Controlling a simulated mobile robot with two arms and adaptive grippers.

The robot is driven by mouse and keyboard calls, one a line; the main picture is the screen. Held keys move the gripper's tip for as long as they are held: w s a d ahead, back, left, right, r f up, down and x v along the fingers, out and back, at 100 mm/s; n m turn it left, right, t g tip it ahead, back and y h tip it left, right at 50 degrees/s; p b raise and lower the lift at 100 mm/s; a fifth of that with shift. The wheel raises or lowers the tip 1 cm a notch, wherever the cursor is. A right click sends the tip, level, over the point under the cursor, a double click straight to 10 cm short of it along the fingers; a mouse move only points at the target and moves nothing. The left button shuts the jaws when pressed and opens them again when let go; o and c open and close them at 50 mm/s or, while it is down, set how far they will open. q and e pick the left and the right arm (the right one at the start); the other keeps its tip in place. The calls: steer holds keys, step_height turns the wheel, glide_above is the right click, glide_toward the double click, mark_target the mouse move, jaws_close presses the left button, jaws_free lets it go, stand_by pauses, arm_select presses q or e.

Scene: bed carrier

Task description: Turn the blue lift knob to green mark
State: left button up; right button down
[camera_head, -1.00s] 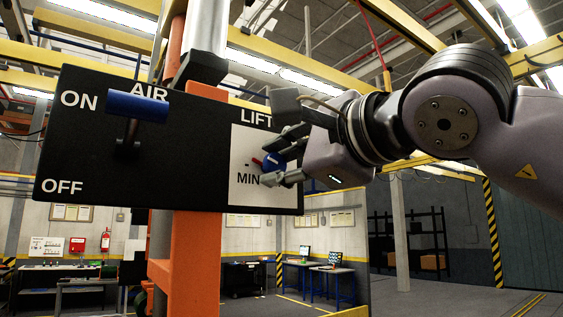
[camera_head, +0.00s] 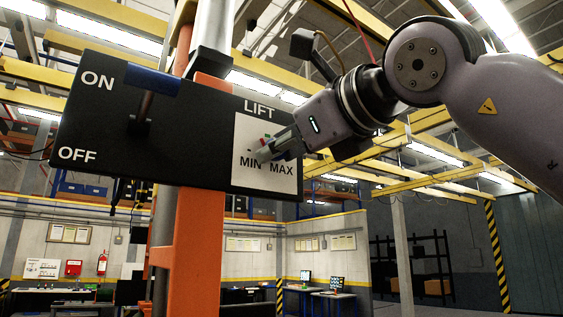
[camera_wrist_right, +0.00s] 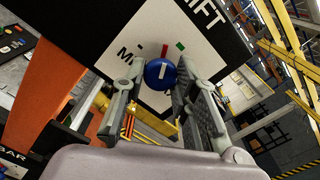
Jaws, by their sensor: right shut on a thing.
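The blue lift knob (camera_wrist_right: 160,73) sits on the white LIFT plate (camera_head: 281,173) of the black control panel (camera_head: 210,172). Its white line points up, towards the red mark (camera_wrist_right: 165,50) in the right wrist view. The green mark (camera_wrist_right: 181,46) lies just right of the red one. My right gripper (camera_head: 272,150) is shut on the knob, with one finger on each side of it in the wrist view (camera_wrist_right: 158,80). The fingers hide the knob in the head view. My left gripper is not in view.
The panel is mounted by an orange post (camera_head: 195,250). Yellow overhead beams (camera_head: 420,175) and desks are in the background.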

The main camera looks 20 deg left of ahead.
steer(key=shift+m+b, duration=1.4)
steer(key=shift+m, duration=1.5)
steer(key=c, duration=1.2)
jaws_free()
steer(key=shift+c, duration=0.2)
steer(key=v, duration=1.2)
